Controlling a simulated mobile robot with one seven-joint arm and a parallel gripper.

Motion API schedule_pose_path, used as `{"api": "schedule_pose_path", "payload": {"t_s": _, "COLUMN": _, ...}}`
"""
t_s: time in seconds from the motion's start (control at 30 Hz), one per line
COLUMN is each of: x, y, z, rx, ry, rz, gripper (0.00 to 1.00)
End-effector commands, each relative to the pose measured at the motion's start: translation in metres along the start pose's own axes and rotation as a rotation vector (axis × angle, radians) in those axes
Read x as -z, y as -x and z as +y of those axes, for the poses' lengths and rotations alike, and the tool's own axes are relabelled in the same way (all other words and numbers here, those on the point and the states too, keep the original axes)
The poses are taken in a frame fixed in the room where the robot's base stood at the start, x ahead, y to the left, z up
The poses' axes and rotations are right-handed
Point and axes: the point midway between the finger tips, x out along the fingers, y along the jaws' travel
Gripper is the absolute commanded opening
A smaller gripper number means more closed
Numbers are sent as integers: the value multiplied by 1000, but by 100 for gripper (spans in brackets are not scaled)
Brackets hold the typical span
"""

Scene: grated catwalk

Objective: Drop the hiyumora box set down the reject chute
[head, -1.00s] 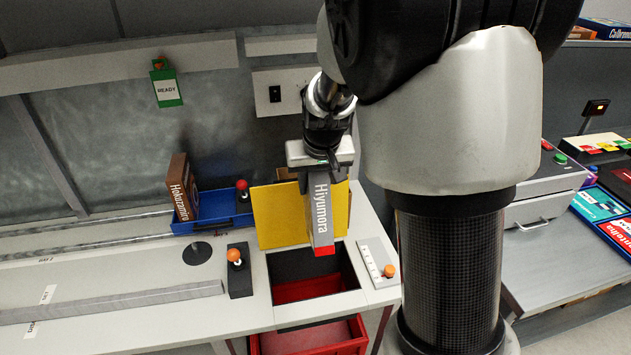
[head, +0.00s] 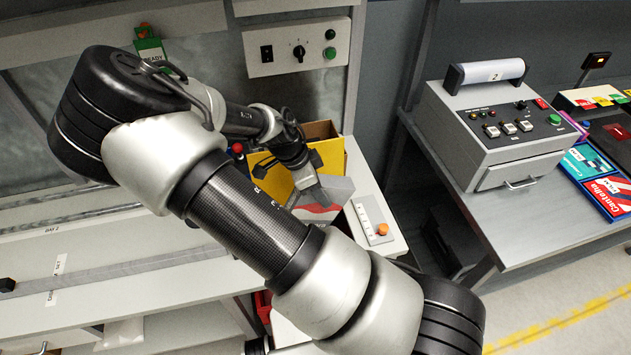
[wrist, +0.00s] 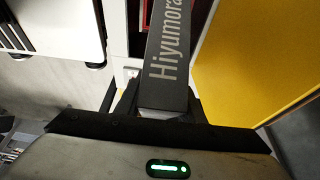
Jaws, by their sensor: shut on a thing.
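The Hiyumora box set (head: 337,188), grey with a red and white part, is held by my gripper (head: 304,182) in front of the yellow panel (head: 276,180) at the workbench. In the wrist view the grey box side with its white name (wrist: 168,60) stands between the fingers of my gripper (wrist: 155,108), which is shut on it. The yellow panel (wrist: 250,60) is close to the box's right there. The chute opening below is mostly hidden by my arm and the box in the head view. A bit of red bin (head: 264,306) shows under the bench.
A white panel with an orange knob (head: 382,230) is right of the box. A grey machine (head: 500,130) and several game boxes (head: 608,192) occupy the right-hand counter. A switch panel (head: 298,50) is on the wall behind. Floor is clear at lower right.

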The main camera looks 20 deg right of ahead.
Motion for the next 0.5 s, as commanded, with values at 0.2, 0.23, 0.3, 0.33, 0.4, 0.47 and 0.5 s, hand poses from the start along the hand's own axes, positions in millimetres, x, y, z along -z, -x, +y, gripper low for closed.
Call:
{"api": "schedule_pose_path", "payload": {"t_s": 0.2, "x": -5, "y": -14, "z": 0, "rx": -3, "ry": -5, "rz": 0, "gripper": 0}}
{"api": "schedule_pose_path", "payload": {"t_s": 0.23, "x": -6, "y": -17, "z": 0, "rx": -3, "ry": -5, "rz": 0, "gripper": 0}}
{"api": "schedule_pose_path", "payload": {"t_s": 0.3, "x": -9, "y": -24, "z": 0, "rx": -2, "ry": -5, "rz": 0, "gripper": 0}}
{"api": "schedule_pose_path", "payload": {"t_s": 0.33, "x": -10, "y": -27, "z": 0, "rx": -2, "ry": -4, "rz": 0, "gripper": 0}}
{"api": "schedule_pose_path", "payload": {"t_s": 0.4, "x": -16, "y": -39, "z": 0, "rx": -2, "ry": -4, "rz": 0, "gripper": 0}}
{"api": "schedule_pose_path", "payload": {"t_s": 0.47, "x": -19, "y": -45, "z": 0, "rx": -1, "ry": -4, "rz": -1, "gripper": 0}}
{"api": "schedule_pose_path", "payload": {"t_s": 0.5, "x": -20, "y": -49, "z": 0, "rx": -1, "ry": -4, "rz": -1, "gripper": 0}}
